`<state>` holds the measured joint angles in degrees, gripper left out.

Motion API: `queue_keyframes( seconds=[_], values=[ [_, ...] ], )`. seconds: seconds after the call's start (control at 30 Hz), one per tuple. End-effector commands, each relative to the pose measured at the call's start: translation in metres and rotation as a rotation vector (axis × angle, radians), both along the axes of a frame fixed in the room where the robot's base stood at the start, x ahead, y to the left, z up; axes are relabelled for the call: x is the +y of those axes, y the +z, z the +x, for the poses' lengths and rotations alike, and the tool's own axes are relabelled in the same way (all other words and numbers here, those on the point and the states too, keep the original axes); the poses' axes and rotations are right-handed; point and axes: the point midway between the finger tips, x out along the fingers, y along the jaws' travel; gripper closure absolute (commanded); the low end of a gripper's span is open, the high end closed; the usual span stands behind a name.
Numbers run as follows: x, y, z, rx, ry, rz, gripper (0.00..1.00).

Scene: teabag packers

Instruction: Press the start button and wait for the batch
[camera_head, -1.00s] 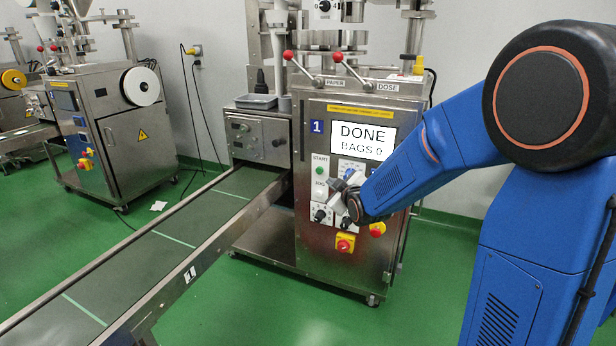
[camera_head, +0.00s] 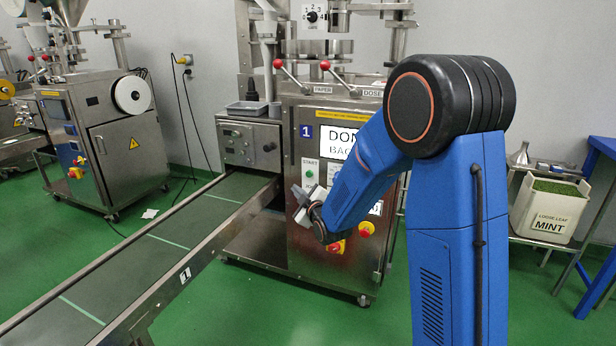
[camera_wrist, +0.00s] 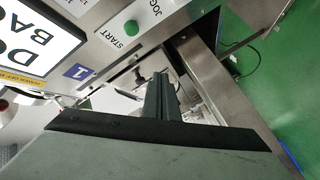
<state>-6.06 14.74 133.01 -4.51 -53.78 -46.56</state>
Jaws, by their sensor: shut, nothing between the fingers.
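The green START button (camera_head: 309,174) is on the front panel of machine 1 (camera_head: 292,236). It also shows in the wrist view (camera_wrist: 131,28), with the word START beside it. My gripper (camera_head: 297,198) is shut and empty, in front of the panel and just below the button in the head view. In the wrist view its dark fingers (camera_wrist: 160,92) are together, apart from the button in the picture. The conveyor belt (camera_head: 150,247) carries no bags that I can see.
Red and yellow stop controls (camera_head: 366,229) sit low on the panel. The conveyor's side rail (camera_head: 200,262) runs close by on the left. A white bin marked MINT (camera_head: 548,212) stands on a rack at the right. Green floor (camera_head: 190,315) is open in front.

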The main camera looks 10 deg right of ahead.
Motion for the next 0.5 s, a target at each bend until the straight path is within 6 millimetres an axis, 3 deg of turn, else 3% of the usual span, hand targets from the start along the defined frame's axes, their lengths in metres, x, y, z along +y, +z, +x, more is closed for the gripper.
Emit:
queue_keyframes(
  seconds=[0.5],
  values=[
    [-0.030, 0.000, 0.041, 0.000, -0.001, -0.001, 1.00]
  ],
)
